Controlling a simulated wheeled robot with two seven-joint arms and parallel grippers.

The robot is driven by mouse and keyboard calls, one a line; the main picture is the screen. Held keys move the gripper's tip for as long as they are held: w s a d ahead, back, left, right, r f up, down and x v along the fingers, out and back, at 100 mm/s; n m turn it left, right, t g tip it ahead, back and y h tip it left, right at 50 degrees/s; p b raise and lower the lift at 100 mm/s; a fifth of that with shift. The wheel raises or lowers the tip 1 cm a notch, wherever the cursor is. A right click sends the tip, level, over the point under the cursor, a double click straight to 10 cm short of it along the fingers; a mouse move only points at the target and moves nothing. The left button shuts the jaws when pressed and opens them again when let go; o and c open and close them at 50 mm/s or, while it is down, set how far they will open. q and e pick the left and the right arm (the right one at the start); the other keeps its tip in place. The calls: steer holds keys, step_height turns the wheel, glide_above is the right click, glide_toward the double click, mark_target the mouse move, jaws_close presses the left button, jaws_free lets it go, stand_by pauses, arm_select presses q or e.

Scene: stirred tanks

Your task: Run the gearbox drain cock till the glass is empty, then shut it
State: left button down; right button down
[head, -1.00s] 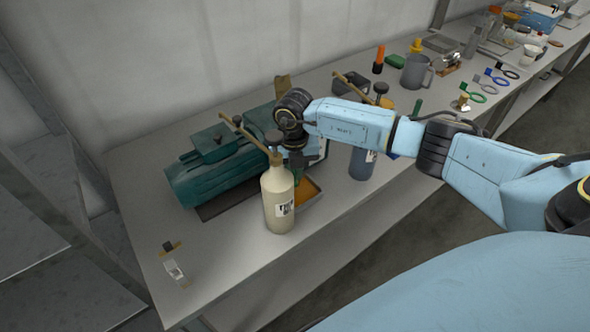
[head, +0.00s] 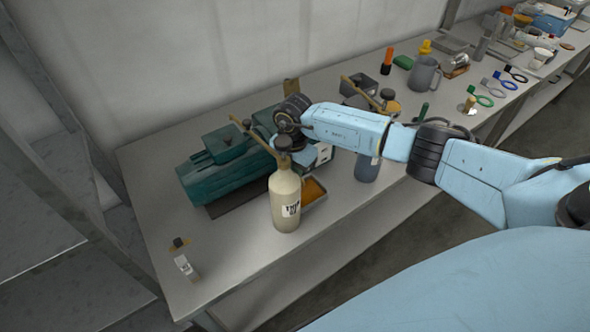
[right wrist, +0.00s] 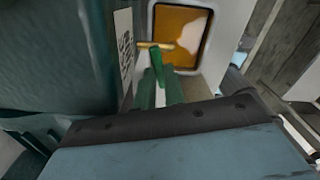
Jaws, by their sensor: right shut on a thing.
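The dark green gearbox and motor unit (head: 215,172) lies on the bench. My right arm reaches over it from the right, and the bottle and wrist hide its jaws in the head view. In the right wrist view the right gripper (right wrist: 157,88) is shut on a slim green lever (right wrist: 157,66), which looks like the drain cock's handle. A brass piece (right wrist: 153,44) shows just beyond the lever. A tray (head: 325,193) with amber liquid sits beside the gearbox and also shows in the right wrist view (right wrist: 211,28). I cannot make out the gearbox glass or its level.
A cream bottle (head: 285,203) with a dark cap stands close in front of the gearbox and tray. A dark blue bottle (head: 366,170) stands to their right. A grey jug (head: 424,75) and coloured ring tags are further right. The bench's front left is mostly clear.

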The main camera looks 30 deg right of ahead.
steer(key=shift+w+r+m, duration=0.1)
steer(key=shift+w+m, duration=0.1)
steer(key=shift+m, duration=0.2)
steer(key=c, duration=1.6)
jaws_free()
steer(key=shift+o, duration=0.6)
steer(key=shift+s, duration=0.2)
